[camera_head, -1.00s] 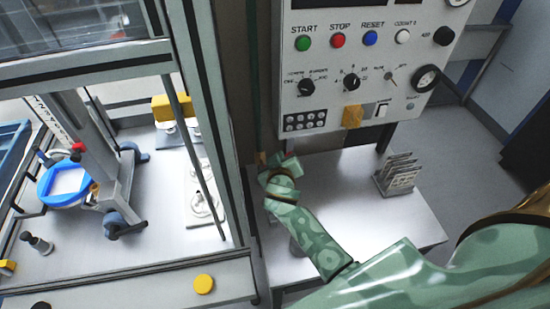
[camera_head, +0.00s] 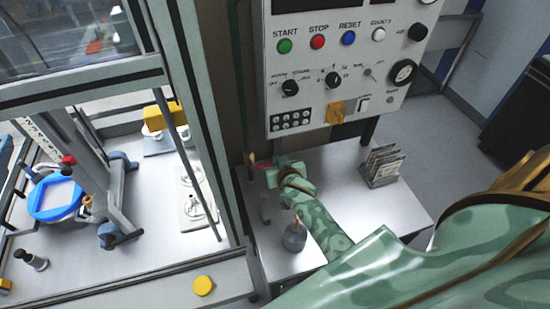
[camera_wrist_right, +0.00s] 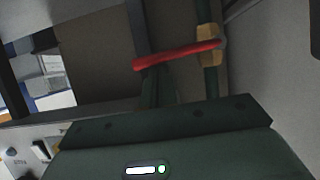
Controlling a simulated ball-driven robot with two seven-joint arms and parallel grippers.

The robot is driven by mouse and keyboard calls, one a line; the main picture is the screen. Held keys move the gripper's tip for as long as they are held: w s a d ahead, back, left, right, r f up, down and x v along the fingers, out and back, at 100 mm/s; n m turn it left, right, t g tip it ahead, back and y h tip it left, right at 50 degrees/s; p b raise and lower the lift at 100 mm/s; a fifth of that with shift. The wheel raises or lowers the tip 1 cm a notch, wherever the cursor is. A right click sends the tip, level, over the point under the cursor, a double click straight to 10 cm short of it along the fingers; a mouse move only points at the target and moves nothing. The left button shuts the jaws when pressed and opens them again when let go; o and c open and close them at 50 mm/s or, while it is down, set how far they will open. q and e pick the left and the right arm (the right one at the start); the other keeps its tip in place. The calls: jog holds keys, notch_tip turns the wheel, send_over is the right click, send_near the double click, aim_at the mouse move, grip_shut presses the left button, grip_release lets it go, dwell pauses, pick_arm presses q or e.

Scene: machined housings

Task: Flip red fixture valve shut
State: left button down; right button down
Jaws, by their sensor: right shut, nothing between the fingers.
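The red valve lever (camera_wrist_right: 178,54) crosses the green pipe (camera_wrist_right: 211,85) roughly at a right angle in the right wrist view, joined at a brass valve body (camera_wrist_right: 208,46). In the head view the lever (camera_head: 263,166) is a small red strip beside the brass body (camera_head: 250,158), partly hidden by my gripper. My right gripper (camera_head: 277,174) is shut and empty, just right of the pipe. In the wrist view its fingers (camera_wrist_right: 158,82) reach up to the lever's free end and overlap it; I cannot tell whether they touch. My left gripper is not in view.
A control panel (camera_head: 350,65) with buttons and knobs stands above the white table (camera_head: 400,205). A rack of plates (camera_head: 381,166) and a grey flask-like item (camera_head: 295,238) stand on the table. A framed enclosure (camera_head: 205,120) closes off the left side.

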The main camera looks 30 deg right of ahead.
jog(key=shift+d+f, duration=0.1)
jog(key=shift+f, duration=0.15)
dwell(0.4)
